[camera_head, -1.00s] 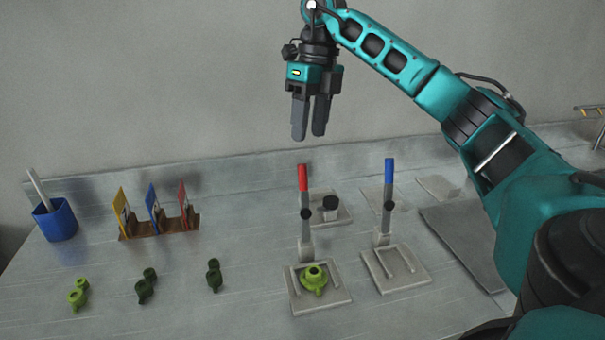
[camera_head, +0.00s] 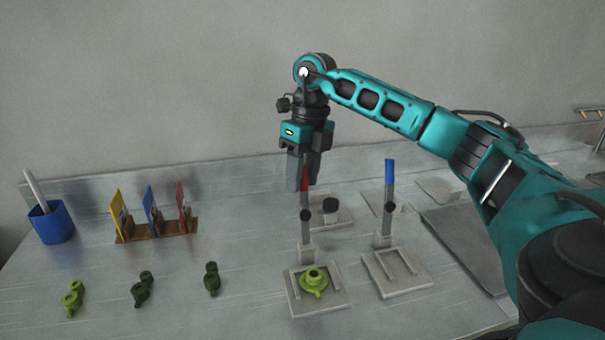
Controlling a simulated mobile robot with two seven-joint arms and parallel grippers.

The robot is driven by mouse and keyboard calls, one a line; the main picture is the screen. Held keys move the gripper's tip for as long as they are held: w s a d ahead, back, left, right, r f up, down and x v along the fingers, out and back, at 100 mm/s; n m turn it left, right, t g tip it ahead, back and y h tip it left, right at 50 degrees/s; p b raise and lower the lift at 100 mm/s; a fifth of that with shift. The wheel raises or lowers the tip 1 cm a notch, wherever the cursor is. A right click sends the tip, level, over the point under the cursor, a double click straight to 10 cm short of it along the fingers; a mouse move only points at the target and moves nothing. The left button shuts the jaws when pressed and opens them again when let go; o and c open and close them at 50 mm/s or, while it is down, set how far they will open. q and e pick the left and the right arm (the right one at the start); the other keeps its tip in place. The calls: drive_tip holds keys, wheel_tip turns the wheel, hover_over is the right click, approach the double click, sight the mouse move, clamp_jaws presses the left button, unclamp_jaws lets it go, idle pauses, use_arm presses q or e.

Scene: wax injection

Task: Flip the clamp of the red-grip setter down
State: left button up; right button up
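The red-grip setter has a pale square base (camera_head: 334,301) and an upright clamp lever (camera_head: 306,232) with a red grip (camera_head: 305,183). A bright green part (camera_head: 313,280) sits on its base. My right gripper (camera_head: 304,186) points down at the top of the lever, and its fingers partly hide the red grip. The fingers look slightly apart, but whether they touch the grip is unclear. My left gripper is not in view.
The blue-grip setter (camera_head: 396,284) stands to the right, its lever upright. Several green parts (camera_head: 141,290) lie at the left. Behind them are a rack with coloured cards (camera_head: 152,228) and a blue cup (camera_head: 54,223). A grey plate (camera_head: 462,240) lies at the right.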

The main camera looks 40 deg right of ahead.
clamp_jaws()
idle(0.6)
